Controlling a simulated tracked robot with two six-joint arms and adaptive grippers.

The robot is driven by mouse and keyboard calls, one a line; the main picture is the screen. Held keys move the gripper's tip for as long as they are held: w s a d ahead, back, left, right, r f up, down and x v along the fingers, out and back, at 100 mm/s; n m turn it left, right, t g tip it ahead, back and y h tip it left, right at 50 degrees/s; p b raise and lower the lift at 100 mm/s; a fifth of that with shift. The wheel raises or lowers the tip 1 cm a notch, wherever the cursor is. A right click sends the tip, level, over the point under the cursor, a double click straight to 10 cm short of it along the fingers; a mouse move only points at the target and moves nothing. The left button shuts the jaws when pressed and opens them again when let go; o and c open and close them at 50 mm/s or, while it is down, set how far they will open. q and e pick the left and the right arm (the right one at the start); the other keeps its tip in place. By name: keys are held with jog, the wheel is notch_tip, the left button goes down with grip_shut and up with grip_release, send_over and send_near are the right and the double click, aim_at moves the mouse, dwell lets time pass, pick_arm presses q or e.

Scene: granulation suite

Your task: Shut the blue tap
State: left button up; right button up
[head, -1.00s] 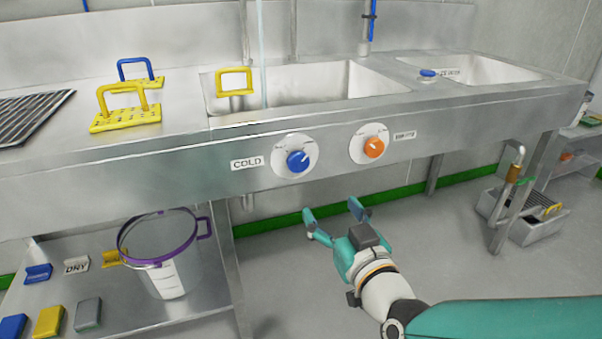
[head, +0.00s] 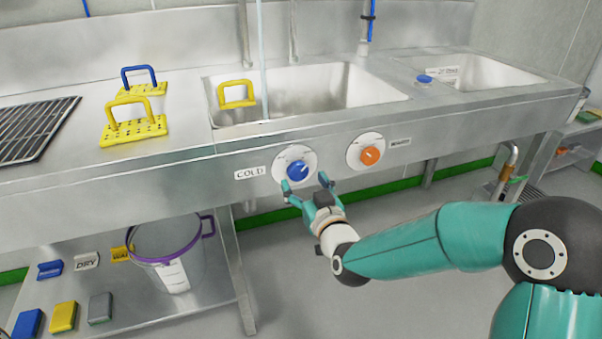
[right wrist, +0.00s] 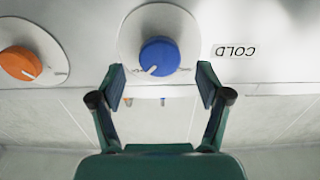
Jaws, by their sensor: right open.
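The blue tap (head: 297,171) is a round knob on a white dial on the sink's front panel, beside the COLD label (head: 250,173). A thin stream of water (head: 262,60) runs down into the left basin. My right gripper (head: 306,184) is open and empty, just below and in front of the blue knob. In the right wrist view the blue knob (right wrist: 160,57) lies ahead, between and just beyond the open fingertips (right wrist: 161,80), seemingly not touched. Its white pointer mark shows at the lower left there. My left gripper is not in view.
An orange knob (head: 370,155) sits on the same panel to the right. Yellow and blue handled tools (head: 135,128) stand on the counter at left. A pot with a purple rim (head: 168,250) stands on the lower shelf (head: 215,285). The floor below the panel is clear.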

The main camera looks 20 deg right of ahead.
aim_at(299, 174)
jog(key=shift+w, duration=1.9)
